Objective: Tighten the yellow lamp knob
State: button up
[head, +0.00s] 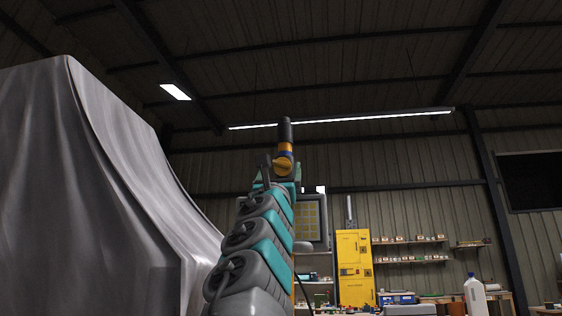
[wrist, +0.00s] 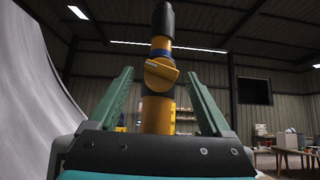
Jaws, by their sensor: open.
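The yellow lamp knob (wrist: 161,72) is a round yellow piece with a raised bar across its face, tilted slightly down to the right. It sits on a yellow and dark lamp stem (wrist: 157,115) topped by a black cylindrical head (wrist: 163,18). My gripper (wrist: 160,74) is open, its two green fingers on either side of the knob with clear gaps. In the wrist view they do not touch it; how far the knob lies beyond the fingertips I cannot tell. In the head view the knob (head: 284,164) shows just above the end of my arm.
A large grey draped cover (head: 90,190) fills the left side. A yellow cabinet (head: 354,268), shelves (head: 410,260) and a white bottle (head: 475,296) stand at the back right. Open air surrounds the lamp head.

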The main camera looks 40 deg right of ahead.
jog(key=shift+d, duration=0.1)
jog(key=shift+r, duration=0.1)
grip_shut()
dwell(0.6)
